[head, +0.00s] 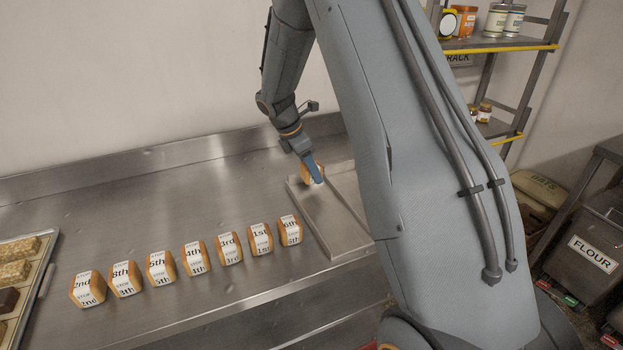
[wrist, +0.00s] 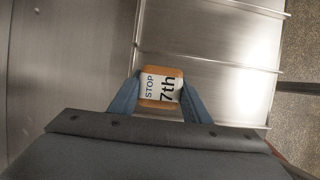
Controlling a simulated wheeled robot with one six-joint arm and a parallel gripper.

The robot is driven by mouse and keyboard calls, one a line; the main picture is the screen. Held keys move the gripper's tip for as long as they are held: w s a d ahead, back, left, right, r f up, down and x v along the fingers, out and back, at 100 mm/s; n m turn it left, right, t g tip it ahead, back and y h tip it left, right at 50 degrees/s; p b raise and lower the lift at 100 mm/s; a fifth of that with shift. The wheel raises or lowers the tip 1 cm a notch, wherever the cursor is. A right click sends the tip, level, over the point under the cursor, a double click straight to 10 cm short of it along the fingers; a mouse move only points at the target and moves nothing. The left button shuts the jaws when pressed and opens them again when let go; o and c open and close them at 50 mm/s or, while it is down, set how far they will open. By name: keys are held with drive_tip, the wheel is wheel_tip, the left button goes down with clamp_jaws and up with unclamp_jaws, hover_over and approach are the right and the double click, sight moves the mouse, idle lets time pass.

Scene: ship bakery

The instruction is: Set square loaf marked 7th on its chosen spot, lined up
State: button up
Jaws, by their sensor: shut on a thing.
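The square loaf marked 7th (wrist: 161,86) is brown with a white label reading STOP 7th. My gripper (wrist: 160,92) is shut on it, one blue finger on each side, in the wrist view. In the head view my gripper (head: 314,176) holds the loaf (head: 307,172) at the far end of a shallow metal tray (head: 335,240). In the wrist view the loaf is near the left rim of the tray (wrist: 215,40). I cannot tell whether it touches the tray floor.
A row of several labelled loaves runs left of the tray, from the 6th loaf (head: 290,231) to the 2nd loaf (head: 88,289). A tray of other baked goods (head: 38,275) lies at the far left. The metal counter (head: 130,215) behind the row is clear. The wall rises behind.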

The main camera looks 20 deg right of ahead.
sight(311, 180)
drive_tip(key=shift+f+p, duration=0.5)
drive_tip(key=shift+f, duration=1.4)
drive_tip(key=shift+f, duration=0.2)
drive_tip(key=o, duration=0.8)
drive_tip(key=shift+c, duration=0.2)
drive_tip(key=shift+r, duration=0.1)
drive_tip(key=b+v, duration=0.3)
drive_tip(key=v, duration=0.8)
drive_tip(key=shift+a+r+b, duration=0.25)
drive_tip(key=shift+r+b, duration=0.05)
drive_tip(key=shift+r, duration=0.05)
drive_tip(key=shift+s+a+r, duration=0.1)
drive_tip(key=shift+s, duration=0.15)
drive_tip(key=s+a+f+m+y, duration=0.1)
drive_tip(key=s+a+m, duration=0.1)
drive_tip(key=s+m, duration=0.4)
drive_tip(key=s+a+f+m+y, duration=0.2)
drive_tip(key=s+m, duration=0.4)
drive_tip(key=s, duration=0.6)
drive_tip(key=s+a+f+m+t+y, duration=0.1)
drive_tip(key=s+a+m, duration=0.3)
drive_tip(key=s, duration=0.5)
drive_tip(key=shift+s+f+m, duration=0.15)
drive_tip(key=shift+f+m, duration=0.15)
drive_tip(key=shift+m, duration=0.7)
